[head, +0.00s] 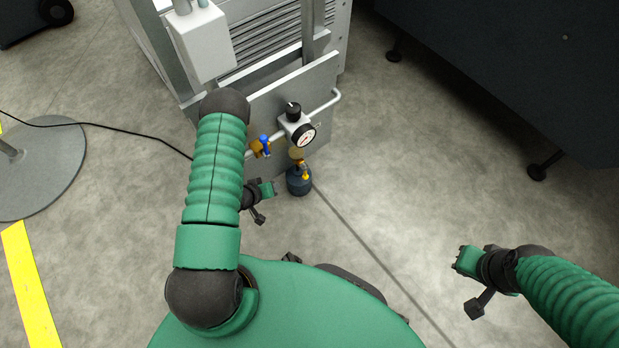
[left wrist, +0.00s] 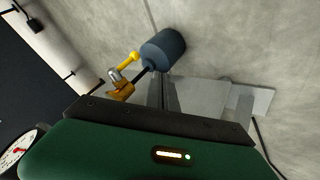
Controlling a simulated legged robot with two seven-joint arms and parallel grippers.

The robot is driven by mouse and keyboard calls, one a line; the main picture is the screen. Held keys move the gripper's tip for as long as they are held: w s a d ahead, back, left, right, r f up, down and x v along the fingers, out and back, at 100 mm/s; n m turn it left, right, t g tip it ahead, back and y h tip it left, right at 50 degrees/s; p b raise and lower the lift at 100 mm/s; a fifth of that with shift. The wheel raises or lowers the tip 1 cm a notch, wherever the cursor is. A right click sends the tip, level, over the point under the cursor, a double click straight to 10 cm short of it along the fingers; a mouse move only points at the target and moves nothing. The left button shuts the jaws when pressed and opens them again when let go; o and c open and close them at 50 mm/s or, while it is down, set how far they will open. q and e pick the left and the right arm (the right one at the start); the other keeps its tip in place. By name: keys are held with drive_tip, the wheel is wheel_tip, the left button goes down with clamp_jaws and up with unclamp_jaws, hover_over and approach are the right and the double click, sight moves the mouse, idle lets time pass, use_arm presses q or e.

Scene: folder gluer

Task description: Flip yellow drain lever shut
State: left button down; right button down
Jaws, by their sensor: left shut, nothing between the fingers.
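The yellow drain lever (head: 305,175) is small and sits at a brass valve fitting just above a dark blue canister (head: 296,184), below the pressure gauge. In the left wrist view the lever (left wrist: 128,58) runs from a silver nut toward the canister (left wrist: 164,48), with the brass fitting (left wrist: 121,92) under it. My left gripper (head: 274,190) is left of the canister, apart from the lever. Its shut, empty fingers (left wrist: 163,85) show in the left wrist view, to the right of the lever. My right gripper (head: 461,261) is far off over bare floor; its fingers are too small to judge.
A gauge (head: 304,136) with a black knob (head: 293,109) sits above the lever on a pipe. A blue-handled brass valve (head: 262,146) stands left of it. A grey panel (head: 318,84) is behind. A dark machine (head: 520,60) fills the upper right. The floor between is clear.

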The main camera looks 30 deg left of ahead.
use_arm(q)
drive_tip(key=shift+r, duration=0.15)
drive_tip(key=w+d+f+b, duration=0.3)
drive_tip(key=w+f+b, duration=0.4)
drive_tip(key=w+b, duration=0.2)
